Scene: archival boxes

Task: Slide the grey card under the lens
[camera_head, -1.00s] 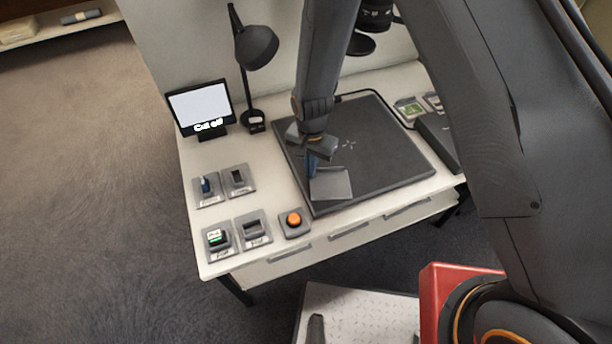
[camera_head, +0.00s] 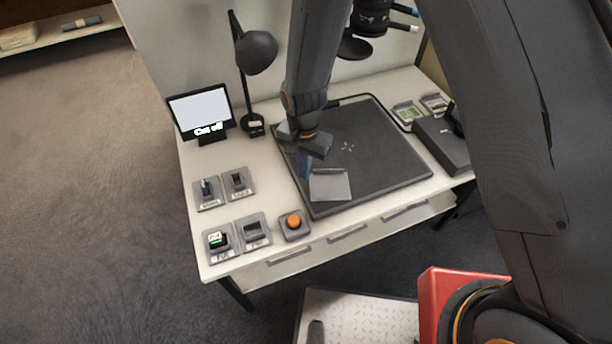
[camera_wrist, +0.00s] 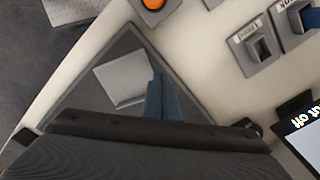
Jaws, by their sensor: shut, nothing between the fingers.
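The grey card (camera_head: 329,186) lies flat on the front left part of the dark board (camera_head: 395,175). It also shows in the wrist view (camera_wrist: 119,80). My gripper (camera_head: 304,168), with blue fingers, is shut and empty at the card's back left edge. In the wrist view its fingertips (camera_wrist: 158,80) are beside the card; I cannot tell if they touch it. A pale cross marks the board behind and right of the card. The black lens (camera_head: 370,18) hangs above the board's back, partly cut off by the frame's top.
A lamp (camera_head: 256,52) and a screen reading "Cut off" (camera_head: 201,108) stand at the back left. An orange button (camera_head: 293,221) and several small labelled holders lie left of the board. A dark box (camera_head: 443,142) stands at its right. The board's middle is clear.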

